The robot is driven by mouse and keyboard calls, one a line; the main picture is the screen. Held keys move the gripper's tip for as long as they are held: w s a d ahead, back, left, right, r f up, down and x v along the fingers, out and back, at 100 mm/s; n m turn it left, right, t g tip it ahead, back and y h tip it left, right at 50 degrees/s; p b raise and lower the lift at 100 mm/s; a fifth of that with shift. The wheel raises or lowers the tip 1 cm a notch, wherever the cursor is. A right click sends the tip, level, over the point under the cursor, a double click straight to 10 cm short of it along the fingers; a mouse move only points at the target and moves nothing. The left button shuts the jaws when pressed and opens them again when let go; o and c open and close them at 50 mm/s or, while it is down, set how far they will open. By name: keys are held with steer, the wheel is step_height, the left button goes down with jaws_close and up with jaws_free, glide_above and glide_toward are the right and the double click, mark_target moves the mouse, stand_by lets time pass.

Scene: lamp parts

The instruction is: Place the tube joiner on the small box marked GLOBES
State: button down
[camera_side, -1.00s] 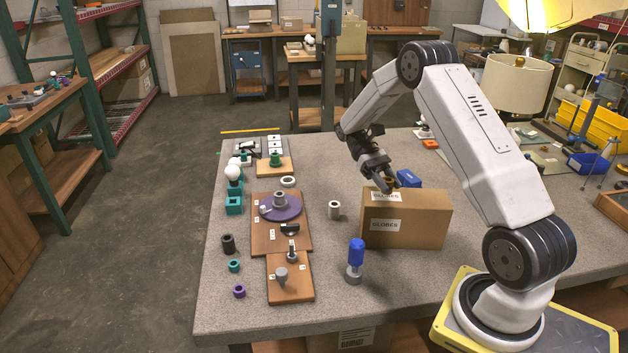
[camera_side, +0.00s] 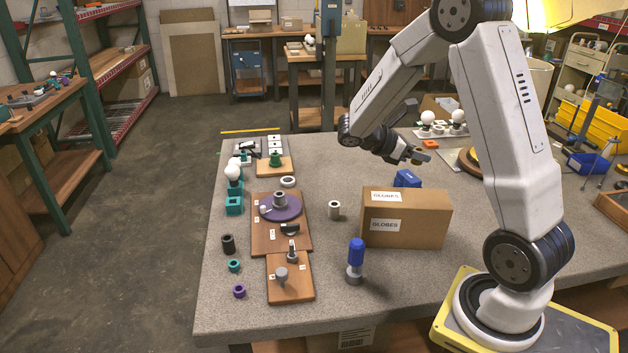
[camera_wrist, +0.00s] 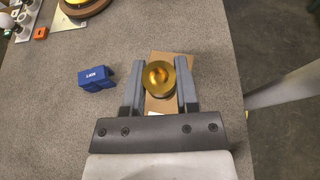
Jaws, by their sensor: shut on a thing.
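My gripper (camera_side: 424,155) is shut on a brass, round part with a hollow centre, apparently the tube joiner (camera_wrist: 158,78). In the wrist view the part sits between the two grey fingers of my gripper (camera_wrist: 160,84). The cardboard box marked GLOBES (camera_side: 425,220) stands on the bench, with labels on its top and front. In the side view my gripper is above and behind the box, clear of it. The wrist view shows part of the cardboard box (camera_wrist: 161,106) below the joiner; the joiner and fingers hide the rest.
A white ring cylinder (camera_side: 334,210) and a blue-handled tool (camera_side: 356,255) stand left of the box. Wooden boards with lamp parts (camera_side: 262,240) lie further left.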

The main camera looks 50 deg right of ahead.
steer(key=shift+w+d+r+n+t+h, duration=0.25)
steer(key=shift+r+n+t+h, duration=0.2)
steer(key=shift+r+n+t, duration=0.15)
steer(key=shift+w+d+r+n+t+h, duration=0.15)
steer(key=shift+w+r+n+t+h, duration=0.05)
steer(key=shift+r+n+t+h, duration=0.35)
glide_above(407, 197)
steer(key=shift+t, duration=0.25)
steer(key=shift+f, duration=2.5)
steer(key=shift+f, duration=2.2)
steer(key=shift+f, duration=1.8)
steer(key=shift+f, duration=0.1)
